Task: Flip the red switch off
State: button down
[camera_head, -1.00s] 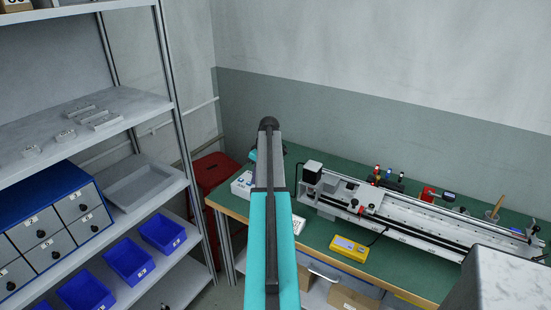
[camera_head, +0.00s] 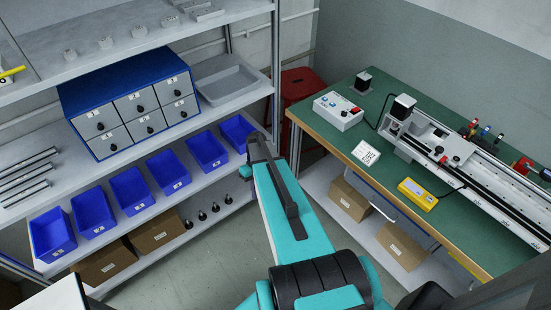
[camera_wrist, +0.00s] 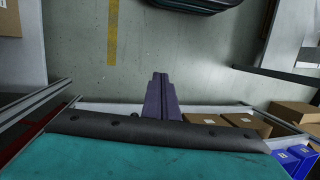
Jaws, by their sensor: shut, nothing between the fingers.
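A white control box (camera_head: 338,110) stands on the green bench at its far left end. A small red switch (camera_head: 355,110) sits on the right part of its top, with blue buttons to its left. The switch is too small for me to tell its position. My gripper (camera_wrist: 160,77) shows in the wrist view with its dark fingers together and nothing between them. It points over the grey floor. In the head view my arm stands in front of the shelves, left of the bench, and mostly hides the gripper. The gripper is well apart from the box.
The green workbench (camera_head: 383,155) carries a white card (camera_head: 366,152), a yellow device (camera_head: 417,194) and a long rail machine (camera_head: 470,165). A shelf with blue bins (camera_head: 130,190) and a drawer cabinet (camera_head: 133,102) fills the left. Floor between shelf and bench is open.

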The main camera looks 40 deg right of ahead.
jog(key=s+a+f+g+h, duration=0.1)
jog(key=s+a+f, duration=0.3)
jog(key=s+a, duration=0.7)
jog(key=s+a+f+g+h, duration=0.1)
jog(key=s+a+f, duration=0.4)
jog(key=s+a, duration=0.6)
jog(key=shift+s+a+f+n+g+h, duration=0.2)
jog(key=shift+s+a+n+g+h, duration=0.15)
jog(key=shift+s+g, duration=0.6)
jog(key=shift+s, duration=0.1)
